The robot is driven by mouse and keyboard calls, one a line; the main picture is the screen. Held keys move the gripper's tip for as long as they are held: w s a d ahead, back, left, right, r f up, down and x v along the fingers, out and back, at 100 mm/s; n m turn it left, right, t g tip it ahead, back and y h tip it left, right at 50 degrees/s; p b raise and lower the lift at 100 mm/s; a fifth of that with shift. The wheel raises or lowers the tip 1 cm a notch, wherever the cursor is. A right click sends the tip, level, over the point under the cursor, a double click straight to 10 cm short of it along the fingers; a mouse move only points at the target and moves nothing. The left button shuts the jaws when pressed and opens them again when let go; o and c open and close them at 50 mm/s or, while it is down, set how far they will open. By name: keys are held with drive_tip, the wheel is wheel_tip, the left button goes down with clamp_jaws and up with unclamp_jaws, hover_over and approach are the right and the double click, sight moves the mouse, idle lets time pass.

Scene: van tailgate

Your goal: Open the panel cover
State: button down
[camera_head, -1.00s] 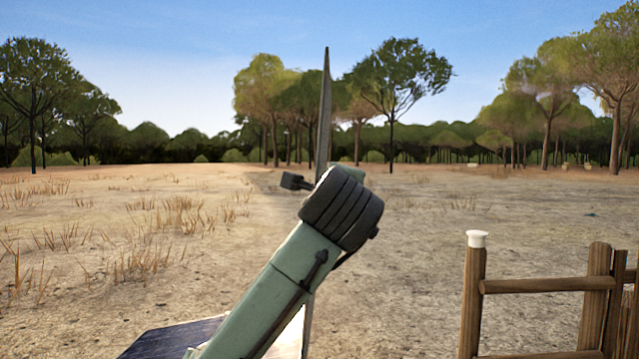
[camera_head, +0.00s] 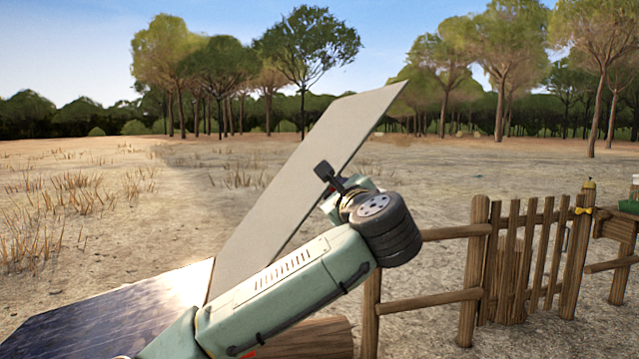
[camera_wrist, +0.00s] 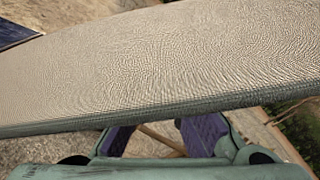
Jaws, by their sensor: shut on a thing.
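The panel cover (camera_head: 300,165) is a thin, flat, grey-beige sheet. In the head view it stands raised and leaning to the right, its lower end by the dark blue solar panel (camera_head: 85,320). In the wrist view the cover (camera_wrist: 170,60) fills the upper part, its green-grey edge running across in front of my gripper (camera_wrist: 160,132). My gripper's purple-padded fingers reach the cover's edge, and it is shut on the cover. In the head view my wrist hides most of the gripper, so the exact contact is hidden.
A wooden fence with a gate (camera_head: 535,250) stands to the right. A log (camera_head: 310,343) lies low behind my arm. Dry open ground (camera_head: 90,190) spreads beyond, with trees far behind. The air left of the cover is clear.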

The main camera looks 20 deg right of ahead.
drive_tip(key=shift+d, duration=0.1)
idle(0.3)
drive_tip(key=c, duration=1.7)
unclamp_jaws()
drive_tip(key=shift+d, duration=0.1)
drive_tip(key=s, duration=1.2)
drive_tip(key=shift+a+f, duration=0.1)
drive_tip(key=shift+a, duration=0.15)
